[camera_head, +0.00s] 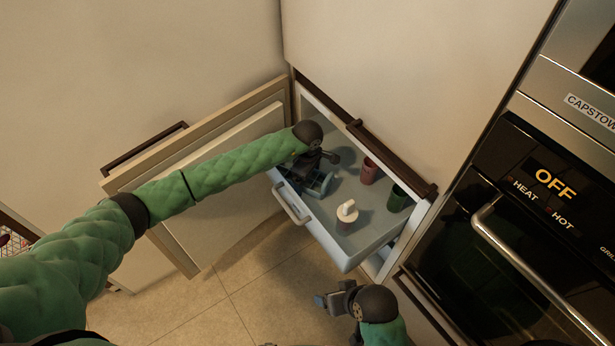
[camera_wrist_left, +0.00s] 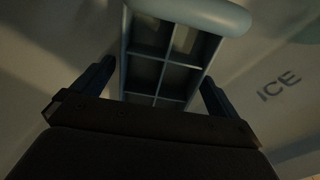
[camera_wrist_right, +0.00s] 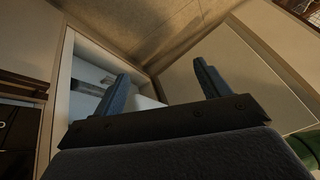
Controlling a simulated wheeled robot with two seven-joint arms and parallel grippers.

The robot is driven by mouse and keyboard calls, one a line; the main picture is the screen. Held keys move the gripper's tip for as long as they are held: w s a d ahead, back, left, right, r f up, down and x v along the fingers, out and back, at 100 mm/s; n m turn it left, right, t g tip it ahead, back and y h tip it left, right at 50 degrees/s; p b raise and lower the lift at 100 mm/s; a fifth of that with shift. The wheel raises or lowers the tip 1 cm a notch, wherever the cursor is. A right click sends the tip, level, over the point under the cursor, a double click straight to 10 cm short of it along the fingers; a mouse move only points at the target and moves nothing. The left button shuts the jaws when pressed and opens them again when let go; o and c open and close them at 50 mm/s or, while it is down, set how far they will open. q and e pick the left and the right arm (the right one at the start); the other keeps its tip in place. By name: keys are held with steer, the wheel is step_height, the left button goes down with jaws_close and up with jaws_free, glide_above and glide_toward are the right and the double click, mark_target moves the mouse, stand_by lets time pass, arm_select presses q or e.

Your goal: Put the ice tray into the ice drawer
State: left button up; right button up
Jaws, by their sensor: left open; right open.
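The ice drawer (camera_head: 345,262) is pulled out of the cabinet, with its handle at the front. The blue-grey ice tray (camera_head: 323,184) lies in the drawer's left part, partly hidden by my left gripper (camera_head: 312,180). In the left wrist view the tray (camera_wrist_left: 168,62) shows several square compartments and a rounded end bar. My left gripper's fingers (camera_wrist_left: 155,90) are open, one on each side of the tray. An ICE label (camera_wrist_left: 279,86) shows beside it. My right gripper (camera_head: 330,302) is open and empty, in front of and below the drawer; its fingers (camera_wrist_right: 165,88) are spread apart.
A red cup (camera_head: 369,171), a green cup (camera_head: 397,198) and a white-topped item (camera_head: 347,212) stand in the drawer. The open cabinet door (camera_head: 215,190) is on the left. The oven (camera_head: 500,200) with its bar handle is on the right. The floor (camera_head: 250,290) in front is clear.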

arm_select(q)
steer(key=shift+r, duration=0.5)
step_height(320, 180, up, 11)
steer(key=b, duration=0.2)
arm_select(e)
step_height(320, 180, down, 8)
steer(key=t, duration=0.1)
steer(key=shift+w+a+f, duration=0.2)
steer(key=shift+w+a, duration=0.2)
steer(key=shift+w, duration=0.05)
arm_select(q)
steer(key=shift+r, duration=0.1)
